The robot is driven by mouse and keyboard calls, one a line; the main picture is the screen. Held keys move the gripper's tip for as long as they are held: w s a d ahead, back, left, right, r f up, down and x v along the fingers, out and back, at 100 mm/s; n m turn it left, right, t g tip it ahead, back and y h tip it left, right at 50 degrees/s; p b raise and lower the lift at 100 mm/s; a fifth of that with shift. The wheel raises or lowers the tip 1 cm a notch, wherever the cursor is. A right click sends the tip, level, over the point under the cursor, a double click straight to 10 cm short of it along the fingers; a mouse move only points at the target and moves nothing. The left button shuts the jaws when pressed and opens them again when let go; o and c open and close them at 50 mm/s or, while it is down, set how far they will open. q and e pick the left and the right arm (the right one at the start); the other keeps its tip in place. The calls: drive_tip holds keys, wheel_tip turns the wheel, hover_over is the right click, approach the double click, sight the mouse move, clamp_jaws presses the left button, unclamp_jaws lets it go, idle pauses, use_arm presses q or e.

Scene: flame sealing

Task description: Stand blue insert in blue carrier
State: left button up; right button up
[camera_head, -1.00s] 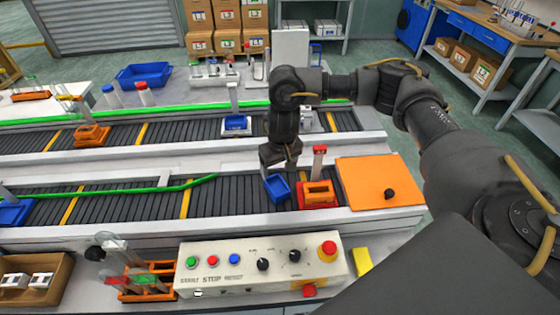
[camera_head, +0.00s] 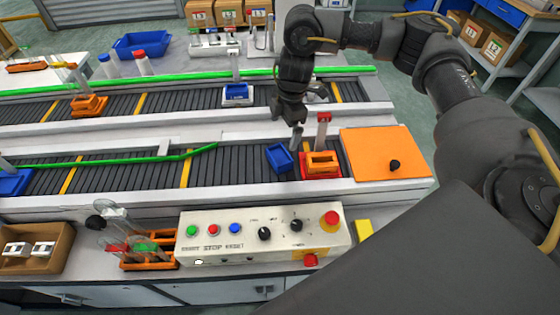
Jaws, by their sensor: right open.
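A small blue open piece (camera_head: 280,158), which looks like the blue insert, sits tilted on the near conveyor, just left of a red carrier (camera_head: 333,173) that has an orange insert (camera_head: 322,160) in it. My right gripper (camera_head: 292,128) is open and empty above and slightly right of the blue piece, apart from it. A blue carrier-like block (camera_head: 236,97) with a white part stands on the far conveyor. Another blue block (camera_head: 13,184) is at the left end of the near conveyor, cut by the picture edge. I cannot tell which is the blue carrier. My left gripper is out of view.
An orange plate (camera_head: 375,158) with a black knob lies right of the red carrier. A control panel (camera_head: 262,246) with buttons stands in front. A red-topped post (camera_head: 324,122) rises behind the red carrier.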

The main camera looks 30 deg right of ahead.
drive_tip(key=n, duration=0.6)
drive_tip(key=n+y+b, duration=0.3)
drive_tip(key=n+b, duration=0.2)
drive_tip(key=n, duration=2.5)
hover_over(278, 158)
drive_tip(key=d, duration=0.3)
drive_tip(key=shift+g, duration=0.3)
wheel_tip(278, 158, down, 7)
drive_tip(key=shift+a+f, duration=0.15)
drive_tip(key=shift+f, duration=0.05)
drive_tip(key=shift+x, duration=2.8)
drive_tip(key=shift+a, duration=0.1)
drive_tip(key=c, duration=1.1)
drive_tip(key=shift+c, duration=0.2)
